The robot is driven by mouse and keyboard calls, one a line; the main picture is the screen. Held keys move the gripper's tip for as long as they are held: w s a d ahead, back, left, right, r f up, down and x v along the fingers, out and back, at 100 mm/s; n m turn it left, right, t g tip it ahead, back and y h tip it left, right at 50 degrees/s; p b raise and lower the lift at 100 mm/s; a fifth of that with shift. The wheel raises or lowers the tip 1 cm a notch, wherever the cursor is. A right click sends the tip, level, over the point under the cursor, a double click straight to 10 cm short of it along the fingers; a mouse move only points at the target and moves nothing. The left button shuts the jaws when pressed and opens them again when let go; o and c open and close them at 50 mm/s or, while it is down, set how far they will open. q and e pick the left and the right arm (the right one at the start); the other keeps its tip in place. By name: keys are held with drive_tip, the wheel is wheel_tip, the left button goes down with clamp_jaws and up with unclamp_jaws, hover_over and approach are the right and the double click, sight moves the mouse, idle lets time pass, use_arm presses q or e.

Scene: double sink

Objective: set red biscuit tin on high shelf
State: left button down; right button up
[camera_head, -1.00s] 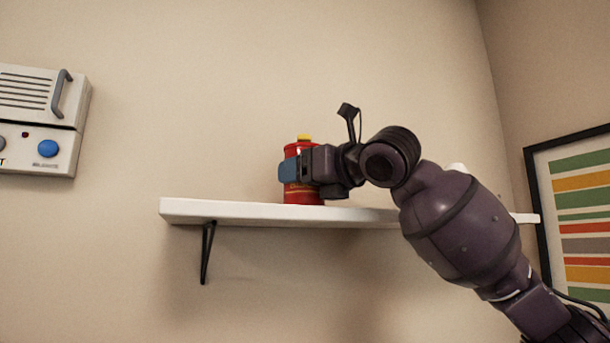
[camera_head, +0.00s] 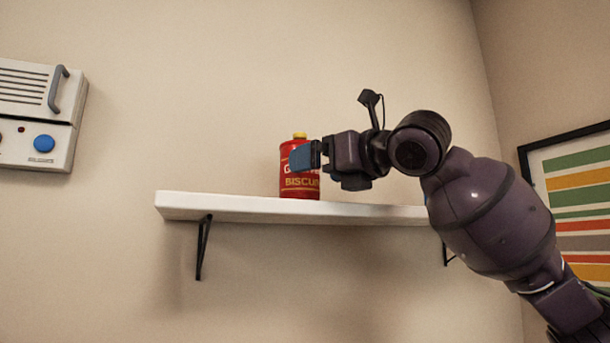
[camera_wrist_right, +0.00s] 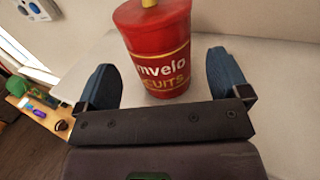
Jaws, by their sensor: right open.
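The red biscuit tin (camera_head: 300,184) with a yellow knob on top stands upright on the white high shelf (camera_head: 240,206), left of the shelf's middle. My right gripper (camera_head: 303,157) is open just in front and to the right of the tin, its blue fingertip overlapping the tin in the head view. In the right wrist view the tin (camera_wrist_right: 159,52) stands on the pale shelf surface, ahead of and between the two spread blue fingers (camera_wrist_right: 168,82), with gaps on both sides. My left gripper is not in view.
A white wall panel (camera_head: 40,115) with a handle and blue button hangs at the left. A framed striped picture (camera_head: 575,190) hangs on the right wall. A black bracket (camera_head: 203,247) supports the shelf. The shelf's left end is clear.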

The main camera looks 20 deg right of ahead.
use_arm(q)
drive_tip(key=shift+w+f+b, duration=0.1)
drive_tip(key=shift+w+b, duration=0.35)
drive_tip(key=shift+b, duration=0.1)
use_arm(e)
drive_tip(key=v, duration=0.7)
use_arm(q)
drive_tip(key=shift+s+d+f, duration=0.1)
